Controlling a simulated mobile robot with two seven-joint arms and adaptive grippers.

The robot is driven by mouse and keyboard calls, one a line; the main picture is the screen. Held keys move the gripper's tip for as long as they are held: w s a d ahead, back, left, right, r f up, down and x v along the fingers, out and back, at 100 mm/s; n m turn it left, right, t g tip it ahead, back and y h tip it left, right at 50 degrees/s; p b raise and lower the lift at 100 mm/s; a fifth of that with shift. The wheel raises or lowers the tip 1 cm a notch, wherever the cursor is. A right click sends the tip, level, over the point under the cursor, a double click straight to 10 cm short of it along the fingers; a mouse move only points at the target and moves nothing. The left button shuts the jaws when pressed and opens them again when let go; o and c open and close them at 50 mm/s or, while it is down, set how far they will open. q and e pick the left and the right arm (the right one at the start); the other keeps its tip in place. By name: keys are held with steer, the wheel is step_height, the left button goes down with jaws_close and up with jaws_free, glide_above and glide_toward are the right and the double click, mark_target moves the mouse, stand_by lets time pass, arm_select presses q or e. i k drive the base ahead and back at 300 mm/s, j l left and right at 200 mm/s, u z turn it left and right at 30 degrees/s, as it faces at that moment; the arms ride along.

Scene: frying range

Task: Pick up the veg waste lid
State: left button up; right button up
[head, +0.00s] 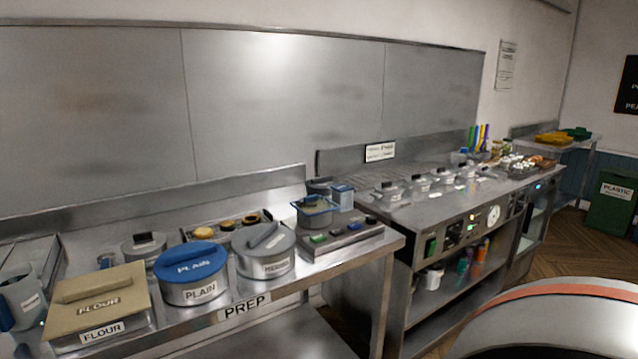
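I see no lid labelled veg waste in the head view. The lids in view sit on prep containers: a tan lid (97,289) marked FLOUR, a blue lid (190,261) marked PLAIN, and a grey lid (267,240) on a round pot. A green bin (608,213) at the far right has a label that seems to read PLASTIC. Neither of my grippers is in view.
The steel prep counter (341,264) runs along the left. The frying range (421,211) stands beyond it, with several small lidded pots on top. A large curved grey surface with an orange band (558,322) fills the lower right. Open wooden floor (548,240) lies before the green bin.

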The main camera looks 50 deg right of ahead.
mark_target(322, 182)
steer(key=k+l, duration=0.1)
steer(key=l, duration=0.4)
steer(key=l+u, duration=0.1)
steer(key=l, duration=0.4)
steer(key=k+l, duration=0.15)
steer(key=l, duration=0.3)
steer(key=k+l, duration=0.1)
steer(key=l, duration=0.4)
steer(key=u, duration=0.05)
